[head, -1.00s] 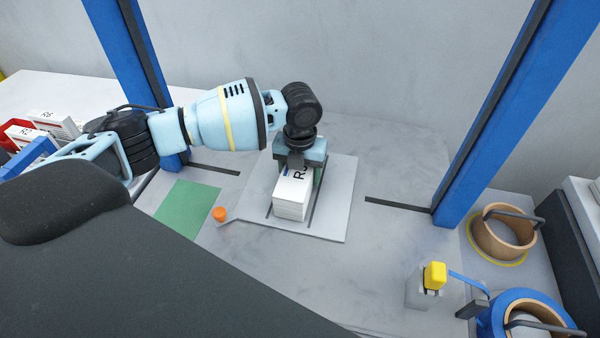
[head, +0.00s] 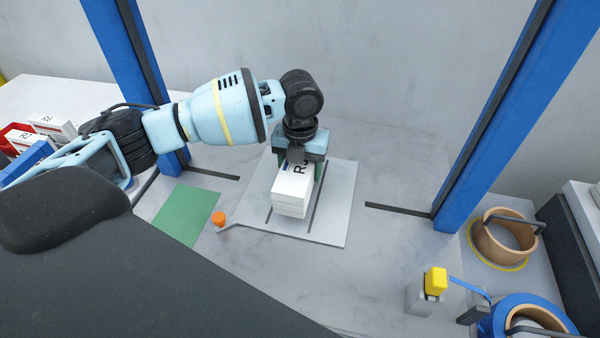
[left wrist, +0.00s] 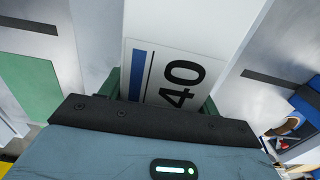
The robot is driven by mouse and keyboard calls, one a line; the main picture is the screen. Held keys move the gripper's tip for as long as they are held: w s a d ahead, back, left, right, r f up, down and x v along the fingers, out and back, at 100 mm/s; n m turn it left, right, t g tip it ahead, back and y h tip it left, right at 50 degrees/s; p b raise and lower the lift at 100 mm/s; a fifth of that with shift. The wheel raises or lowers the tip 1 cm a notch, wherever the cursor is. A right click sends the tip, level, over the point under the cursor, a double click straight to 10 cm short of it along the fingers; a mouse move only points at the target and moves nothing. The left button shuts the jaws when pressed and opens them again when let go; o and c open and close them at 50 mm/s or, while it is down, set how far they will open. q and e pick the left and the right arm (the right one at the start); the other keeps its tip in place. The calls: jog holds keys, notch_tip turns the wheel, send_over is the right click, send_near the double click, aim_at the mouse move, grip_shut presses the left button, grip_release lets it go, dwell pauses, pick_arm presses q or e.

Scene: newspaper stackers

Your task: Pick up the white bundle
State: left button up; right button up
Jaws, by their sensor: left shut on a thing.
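The white bundle (head: 292,188) is a block of stacked white sheets with a blue stripe and black characters on top. It is over the light grey plate (head: 335,205) in the middle of the table. My left gripper (head: 299,172) points down from above, its green fingers on both sides of the bundle, shut on it. I cannot tell whether the bundle's underside is clear of the plate. In the left wrist view the bundle's label (left wrist: 170,75) fills the space between the fingers. My right gripper is not in view.
Blue posts stand left (head: 130,70) and right (head: 500,110). A green mat (head: 187,215) and an orange knob (head: 219,218) lie left of the plate. A yellow-topped device (head: 435,280) and strap rolls (head: 502,238) are at right. Other white bundles (head: 50,128) sit far left.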

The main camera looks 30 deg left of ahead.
aim_at(291, 190)
pick_arm(q)
jog(key=s+d, duration=0.2)
jog(key=s, duration=0.2)
jog(key=s+d+r, duration=0.1)
jog(key=s+d, duration=0.2)
jog(key=s, duration=0.1)
jog(key=s+d, duration=0.3)
jog(key=s, duration=0.2)
jog(key=shift+d+r+p, duration=0.25)
jog(key=shift+p, duration=0.15)
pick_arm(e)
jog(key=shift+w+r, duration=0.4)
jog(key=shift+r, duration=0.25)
pick_arm(q)
jog(key=shift+a, duration=0.1)
